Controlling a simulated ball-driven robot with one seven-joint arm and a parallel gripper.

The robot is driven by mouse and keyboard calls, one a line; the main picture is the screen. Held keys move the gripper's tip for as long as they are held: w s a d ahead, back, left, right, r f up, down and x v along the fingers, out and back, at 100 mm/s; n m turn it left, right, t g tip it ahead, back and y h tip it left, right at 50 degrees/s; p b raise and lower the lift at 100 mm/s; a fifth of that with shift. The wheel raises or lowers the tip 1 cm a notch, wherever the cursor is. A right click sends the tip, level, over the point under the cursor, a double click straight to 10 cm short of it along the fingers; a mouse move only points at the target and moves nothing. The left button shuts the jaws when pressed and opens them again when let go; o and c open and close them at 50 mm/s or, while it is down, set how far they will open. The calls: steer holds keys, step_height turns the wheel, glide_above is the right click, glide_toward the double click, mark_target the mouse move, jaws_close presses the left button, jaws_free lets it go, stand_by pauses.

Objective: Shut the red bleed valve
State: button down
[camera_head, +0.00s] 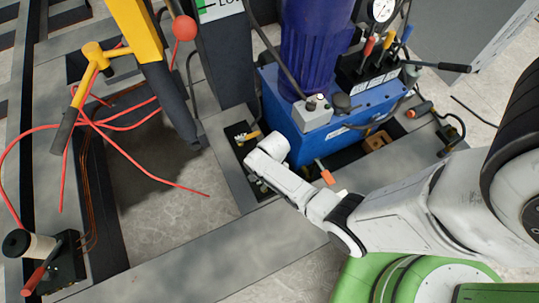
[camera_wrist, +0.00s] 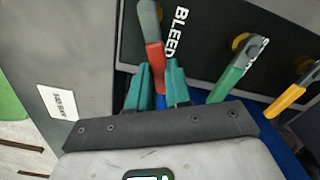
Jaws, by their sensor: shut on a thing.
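The red bleed valve lever (camera_wrist: 154,56) has a grey upper end and stands almost upright in the wrist view, beside the white BLEED lettering (camera_wrist: 180,33) on a dark panel. A short blue part shows below the red, between the fingers. My gripper (camera_wrist: 157,90) has two teal fingers, one on each side of the lever's lower part, shut on it. In the head view my gripper's wrist end (camera_head: 268,160) is over the dark valve block (camera_head: 236,134) at the left of the blue pump unit. The red lever and the fingertips are hidden there.
A green lever (camera_wrist: 237,70) and a yellow lever (camera_wrist: 292,93) stand to the right of the red one. A labelled grey panel (camera_wrist: 62,102) is at left. In the head view, a blue pump unit (camera_head: 310,140), red hoses (camera_head: 110,130) and a yellow-black post (camera_head: 150,50) surround the area.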

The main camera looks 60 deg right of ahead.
steer(key=shift+s+a+r+m+p, duration=0.15)
steer(key=shift+s+m+p, duration=0.5)
steer(key=shift+m, duration=0.55)
steer(key=shift+s+a+m+p, duration=0.15)
steer(key=shift+s+m+p, duration=0.1)
steer(key=shift+m, duration=0.4)
steer(key=shift+s+a+m+p, duration=0.15)
steer(key=shift+s+m+p, duration=0.1)
steer(key=shift+m, duration=0.4)
steer(key=c, duration=1)
jaws_free()
steer(key=shift+c, duration=0.2)
step_height(320, 180, up, 10)
steer(key=p, duration=0.4)
steer(key=shift+r, duration=0.25)
